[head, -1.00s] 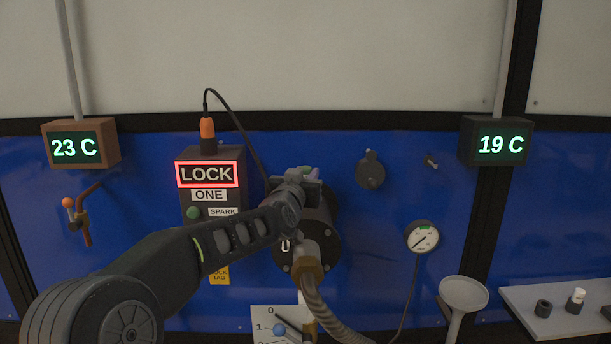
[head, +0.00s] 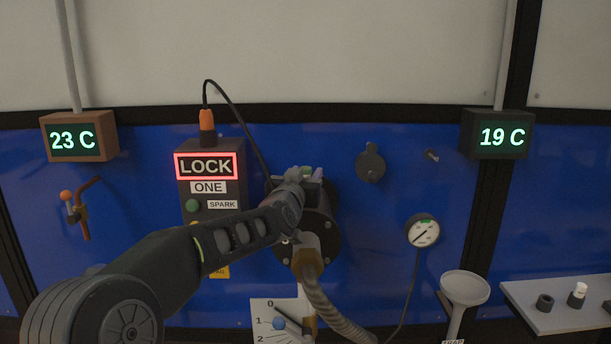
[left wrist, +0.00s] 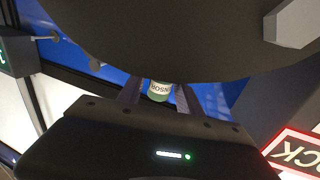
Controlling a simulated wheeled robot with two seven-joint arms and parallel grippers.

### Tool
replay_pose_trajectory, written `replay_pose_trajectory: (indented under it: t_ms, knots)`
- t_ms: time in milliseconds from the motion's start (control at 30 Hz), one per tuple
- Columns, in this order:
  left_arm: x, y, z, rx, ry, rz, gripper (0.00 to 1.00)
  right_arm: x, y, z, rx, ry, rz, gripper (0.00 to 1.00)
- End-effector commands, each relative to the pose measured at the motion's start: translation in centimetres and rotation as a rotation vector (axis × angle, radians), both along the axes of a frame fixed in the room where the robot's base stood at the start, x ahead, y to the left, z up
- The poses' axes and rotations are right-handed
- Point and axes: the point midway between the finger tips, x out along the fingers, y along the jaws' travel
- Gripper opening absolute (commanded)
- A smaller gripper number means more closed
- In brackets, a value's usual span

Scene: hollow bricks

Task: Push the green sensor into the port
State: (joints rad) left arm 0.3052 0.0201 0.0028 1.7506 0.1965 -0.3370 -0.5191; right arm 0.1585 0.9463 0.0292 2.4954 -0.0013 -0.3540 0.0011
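My left gripper (head: 312,182) is in front of the dark round flanged housing (head: 327,240) at the middle of the blue panel. The green sensor (left wrist: 159,91), with a white label of which part reads "NSOR", sits between its two fingers in the left wrist view; the fingers look closed on it. In the head view only a small green bit of the sensor (head: 318,173) shows beside the gripper. The port's opening is hidden behind my gripper and arm, so I cannot tell whether the sensor touches it. My right gripper is not in view.
A box with a lit LOCK sign (head: 206,166) and a cable stands left of the housing. A ribbed hose (head: 335,312) hangs below it. A gauge (head: 422,231), a funnel (head: 464,288) and a shelf (head: 560,315) with small parts are at the right.

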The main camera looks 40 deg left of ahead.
Motion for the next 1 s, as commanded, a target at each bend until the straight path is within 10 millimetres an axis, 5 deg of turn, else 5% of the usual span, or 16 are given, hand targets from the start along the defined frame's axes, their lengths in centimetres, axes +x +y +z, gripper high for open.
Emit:
replay_pose_trajectory:
  t_ms: [467, 1000]
  knots:
    - [-0.5, -0.2, 0.0, -0.001, 0.000, 0.000, 0.51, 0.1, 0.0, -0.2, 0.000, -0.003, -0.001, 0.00]
    - [-7.1, -2.9, 0.0, -0.001, 0.000, 0.000, 0.51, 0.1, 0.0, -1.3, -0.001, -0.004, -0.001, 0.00]
